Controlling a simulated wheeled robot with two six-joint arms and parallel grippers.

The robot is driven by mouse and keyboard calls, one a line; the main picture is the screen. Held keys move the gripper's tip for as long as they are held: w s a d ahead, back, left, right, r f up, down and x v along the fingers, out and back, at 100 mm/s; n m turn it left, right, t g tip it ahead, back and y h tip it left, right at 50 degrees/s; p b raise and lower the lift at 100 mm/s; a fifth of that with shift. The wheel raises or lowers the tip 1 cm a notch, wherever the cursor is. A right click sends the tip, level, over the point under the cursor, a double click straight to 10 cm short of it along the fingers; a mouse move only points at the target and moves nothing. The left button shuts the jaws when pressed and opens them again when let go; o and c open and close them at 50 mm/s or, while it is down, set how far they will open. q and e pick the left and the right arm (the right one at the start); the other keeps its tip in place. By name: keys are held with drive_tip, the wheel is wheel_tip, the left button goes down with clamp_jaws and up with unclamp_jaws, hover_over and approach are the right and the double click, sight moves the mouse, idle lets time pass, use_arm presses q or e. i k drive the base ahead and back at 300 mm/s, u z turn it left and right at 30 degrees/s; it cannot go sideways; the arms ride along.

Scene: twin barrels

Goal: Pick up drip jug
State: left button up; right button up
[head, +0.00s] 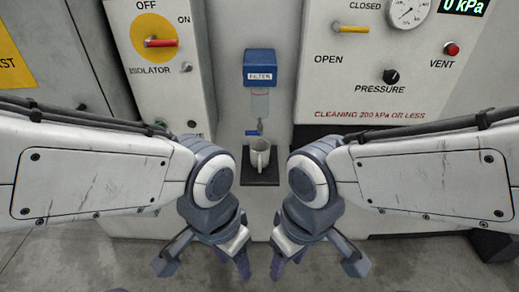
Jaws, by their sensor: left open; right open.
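The drip jug (260,158) is a small white cup-like vessel. It stands upright on a dark shelf (261,180) below the blue filter unit (259,68), between my two arms. My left gripper (205,258) is open and empty, in front of the jug and lower left of it in the picture. My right gripper (318,260) is open and empty, lower right of the jug. Neither gripper touches the jug. The jug's base is seen from above.
A clear bowl with a small blue valve (256,132) hangs just above the jug. An isolator panel with a red handle (161,43) is on the left. A panel with a yellow lever (350,29), a gauge (408,12) and a pressure knob (391,76) is on the right.

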sight(260, 148)
drive_tip(key=z, duration=1.45)
drive_tip(key=i, duration=1.8)
drive_tip(key=u, duration=2.65)
